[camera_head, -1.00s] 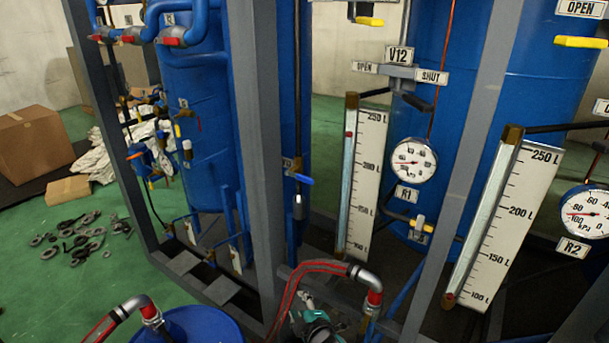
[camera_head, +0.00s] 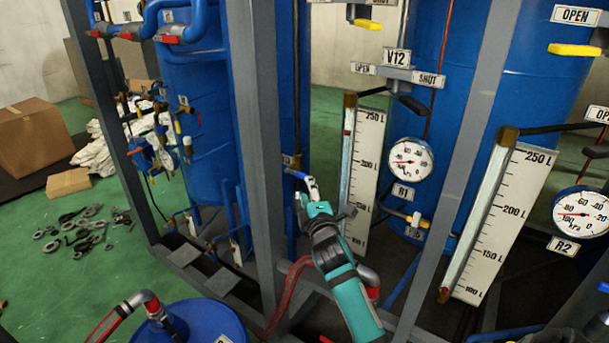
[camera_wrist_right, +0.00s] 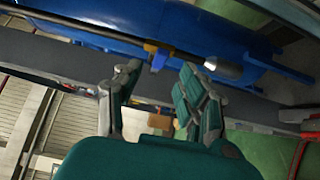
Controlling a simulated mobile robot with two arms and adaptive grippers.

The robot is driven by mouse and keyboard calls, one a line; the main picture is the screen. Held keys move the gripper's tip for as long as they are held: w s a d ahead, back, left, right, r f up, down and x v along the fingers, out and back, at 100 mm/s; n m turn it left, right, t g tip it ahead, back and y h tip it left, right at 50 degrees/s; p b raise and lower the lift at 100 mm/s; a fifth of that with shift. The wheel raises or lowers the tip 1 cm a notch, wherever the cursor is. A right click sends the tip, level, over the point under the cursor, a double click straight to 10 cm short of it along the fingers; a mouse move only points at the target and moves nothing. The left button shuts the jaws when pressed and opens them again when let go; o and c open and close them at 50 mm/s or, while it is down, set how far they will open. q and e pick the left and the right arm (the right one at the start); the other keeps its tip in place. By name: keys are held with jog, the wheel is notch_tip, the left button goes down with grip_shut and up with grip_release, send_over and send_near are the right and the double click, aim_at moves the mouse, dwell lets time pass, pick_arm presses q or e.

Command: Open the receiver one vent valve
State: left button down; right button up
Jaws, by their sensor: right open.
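Receiver one's gauge, labelled R1 (camera_head: 411,164), hangs on a large blue tank. Above it is a valve labelled V12 with a black handle (camera_head: 414,104) and OPEN and SHUT plates. A small valve with a blue lever (camera_head: 301,175) and brass body sits left of the R1 level scale; its lever also shows in the right wrist view (camera_wrist_right: 158,60). No readable label tells which valve is the vent. My teal right gripper (camera_head: 306,193) is open, with its fingertips close to the blue lever; contact cannot be told. The left gripper is not in view.
Grey frame posts (camera_head: 255,150) stand left of my right gripper and between the two scales. The R1 level scale (camera_head: 365,175) is close on its right. A red hose (camera_head: 290,290) and blue drum (camera_head: 190,325) lie below.

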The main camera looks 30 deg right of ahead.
aim_at(304, 174)
jog(key=x, duration=0.7)
jog(key=shift+w, duration=0.15)
jog(key=shift+c, duration=0.2)
grip_shut()
